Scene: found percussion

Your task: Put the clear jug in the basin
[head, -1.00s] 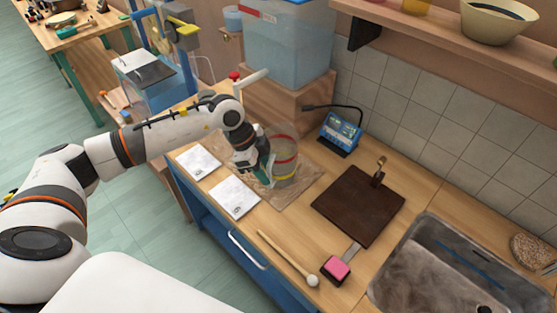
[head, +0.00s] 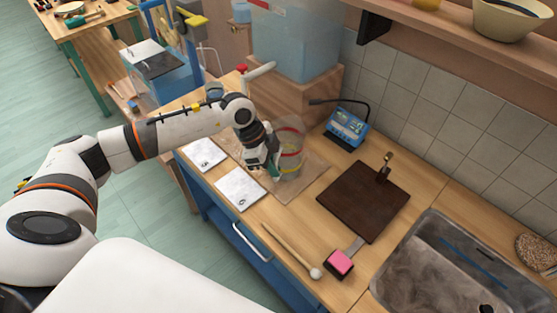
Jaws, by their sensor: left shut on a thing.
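The clear jug (head: 291,153) is a see-through vessel with a red band and a yellow band. It stands over the brown mat (head: 309,184) on the counter; I cannot tell whether its base touches the mat. My left gripper (head: 275,166) is at the jug's left side and is shut on it; the fingertips are partly hidden. The basin (head: 408,260) is a grey metal sink at the lower right, well apart from the jug. My right gripper is out of view.
A blue device (head: 346,130) stands behind. White sheets (head: 240,189) lie in front. A shelf (head: 440,30) overhangs the back.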

